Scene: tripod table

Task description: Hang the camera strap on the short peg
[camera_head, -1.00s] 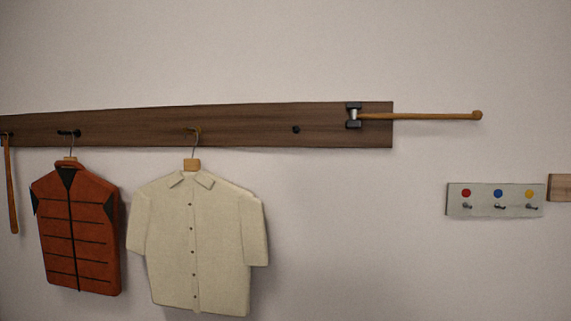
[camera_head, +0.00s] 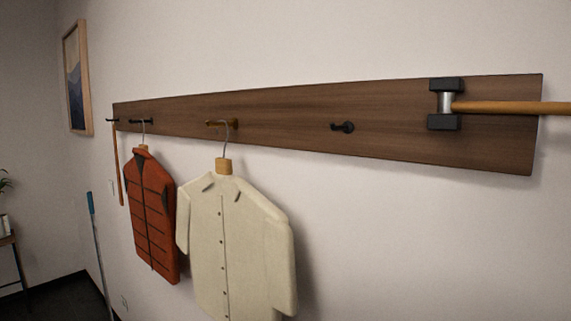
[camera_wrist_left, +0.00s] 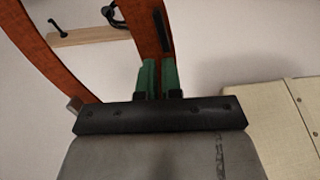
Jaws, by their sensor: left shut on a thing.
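My left gripper (camera_wrist_left: 159,80) shows in the left wrist view, its green fingers shut on an orange-brown strap (camera_wrist_left: 148,28). Another orange-brown length (camera_wrist_left: 45,50) runs down the left of that view, apparently the other side of the strap loop. A wooden strip (camera_wrist_left: 90,36) with dark pegs lies behind, between the two lengths. I cannot tell whether the strap touches a peg; no camera body is visible. In the head view, an empty dark peg (camera_head: 343,127) stands on the brown rail (camera_head: 285,120), right of the shirt. Neither gripper shows in the head view.
An orange vest (camera_head: 152,215) and a cream shirt (camera_head: 235,245) hang from the rail. The shirt apparently edges the left wrist view (camera_wrist_left: 275,112). A wooden rod (camera_head: 510,107) extends right from a clamp (camera_head: 446,103). A thin brown strip (camera_head: 117,165) hangs at far left.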

